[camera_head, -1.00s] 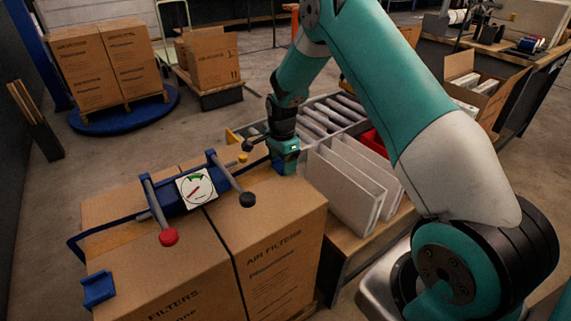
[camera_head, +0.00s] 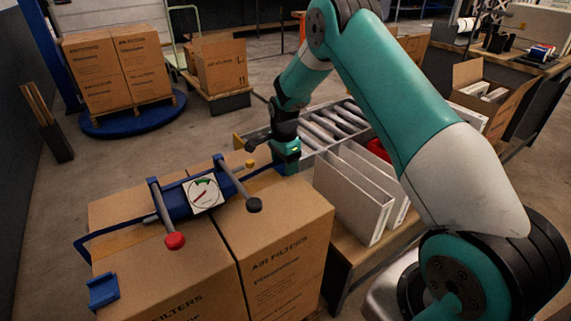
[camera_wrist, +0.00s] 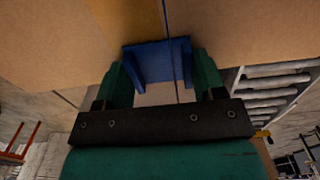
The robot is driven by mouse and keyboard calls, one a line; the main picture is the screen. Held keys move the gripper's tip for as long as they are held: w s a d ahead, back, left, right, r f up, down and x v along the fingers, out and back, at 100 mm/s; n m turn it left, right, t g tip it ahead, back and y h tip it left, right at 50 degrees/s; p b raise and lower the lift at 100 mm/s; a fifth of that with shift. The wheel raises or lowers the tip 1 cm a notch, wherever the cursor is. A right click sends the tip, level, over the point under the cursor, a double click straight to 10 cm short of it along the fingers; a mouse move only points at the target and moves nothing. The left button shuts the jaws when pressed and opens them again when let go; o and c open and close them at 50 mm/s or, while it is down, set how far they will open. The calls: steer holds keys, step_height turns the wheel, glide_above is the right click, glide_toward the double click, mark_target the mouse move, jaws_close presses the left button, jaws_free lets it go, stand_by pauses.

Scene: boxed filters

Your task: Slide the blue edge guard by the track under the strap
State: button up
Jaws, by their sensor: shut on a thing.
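My gripper (camera_head: 286,158) is at the far right top edge of the strapped carton pair, on the side by the roller track. In the wrist view my gripper (camera_wrist: 160,72) is shut on a blue edge guard (camera_wrist: 156,63), its teal fingers on either side. The guard lies against the carton edge at the dark seam; in the head view my gripper hides it. The blue strap (camera_head: 108,236) runs over the cartons through a blue tensioner with a dial (camera_head: 203,194). Whether the strap lies over the held guard is unclear.
Another blue edge guard (camera_head: 102,291) sits at the near left carton edge. The tensioner's red-knobbed (camera_head: 175,241) and black-knobbed (camera_head: 254,205) levers stick out above the cartons. White filter panels (camera_head: 350,200) stand right of the cartons, beside the roller track (camera_head: 335,122).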

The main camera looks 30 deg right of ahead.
steer(key=shift+w, duration=0.7)
steer(key=o, duration=1)
step_height(320, 180, up, 17)
steer(key=s+a+r+n+p, duration=0.3)
steer(key=s+a+r+n, duration=0.3)
steer(key=s+a+r, duration=0.15)
steer(key=s+a+r+n+y+p, duration=0.1)
steer(key=s+a+n, duration=0.3)
steer(key=s, duration=0.5)
steer(key=s+a+r+n+y+p, duration=0.1)
steer(key=s+a+r+n, duration=0.3)
steer(key=s+n, duration=0.4)
steer(key=s+a+r+n+y+p, duration=0.2)
steer(key=s+a+n, duration=0.4)
steer(key=s, duration=0.6)
steer(key=shift+r+n, duration=0.4)
steer(key=shift+r, duration=0.2)
